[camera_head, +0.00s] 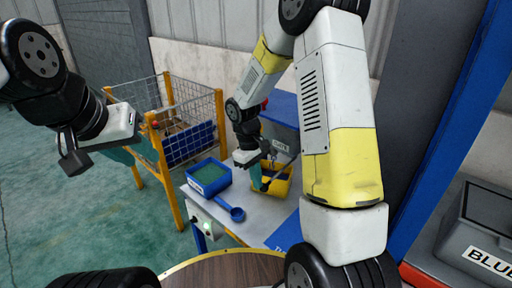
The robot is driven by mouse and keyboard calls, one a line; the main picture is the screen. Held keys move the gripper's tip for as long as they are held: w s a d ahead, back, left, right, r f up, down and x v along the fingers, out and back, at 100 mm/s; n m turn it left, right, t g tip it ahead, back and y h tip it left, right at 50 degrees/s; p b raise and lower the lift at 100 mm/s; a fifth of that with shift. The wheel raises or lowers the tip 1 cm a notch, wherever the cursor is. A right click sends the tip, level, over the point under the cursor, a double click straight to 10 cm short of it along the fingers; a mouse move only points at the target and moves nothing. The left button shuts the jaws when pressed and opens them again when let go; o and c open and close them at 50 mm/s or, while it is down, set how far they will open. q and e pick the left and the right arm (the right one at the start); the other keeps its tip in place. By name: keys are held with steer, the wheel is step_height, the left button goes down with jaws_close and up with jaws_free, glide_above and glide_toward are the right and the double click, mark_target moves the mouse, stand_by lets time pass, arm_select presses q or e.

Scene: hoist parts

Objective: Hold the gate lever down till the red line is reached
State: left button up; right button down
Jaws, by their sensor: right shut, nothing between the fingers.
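A blue-grey dispenser box (280,134) with a small label stands at the back of the grey bench. A yellow bucket (283,187) sits below its front. My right gripper (258,182) points down in front of the dispenser, at the bucket's left side, with shut, empty teal fingers. I cannot make out the gate lever; the arm and gripper cover part of the dispenser front. I cannot make out a red line in the bucket. A small red piece (265,103) shows behind my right arm. My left gripper (98,158) hangs in the air at the left, away from the bench; its finger opening is unclear.
A blue tray (209,189) with green contents and a blue scoop (237,213) lie on the bench left of the bucket. A yellow-framed mesh cage (190,120) stands behind. A round wooden top (215,272) is close in front. A grey bin (480,245) stands at right.

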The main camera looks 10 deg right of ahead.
steer(key=shift+s+d+f, duration=0.1)
steer(key=shift+d+f, duration=0.15)
steer(key=shift+d, duration=0.2)
stand_by(0.4)
steer(key=a+r, duration=0.6)
steer(key=r, duration=0.7)
steer(key=shift+s+a+r, duration=0.15)
steer(key=shift+s+r, duration=0.05)
steer(key=shift+s, duration=0.1)
steer(key=s+d+r+m+t+y, duration=0.2)
steer(key=s+d+r+m+t, duration=0.1)
steer(key=s+r, duration=0.3)
steer(key=s+d+r+m+t+y, duration=0.1)
steer(key=s+d+r+m+t, duration=0.3)
steer(key=s, duration=0.6)
steer(key=shift+d+r+t+y, duration=0.15)
steer(key=shift+r+t+y, duration=0.2)
steer(key=shift+r, duration=0.75)
stand_by(0.7)
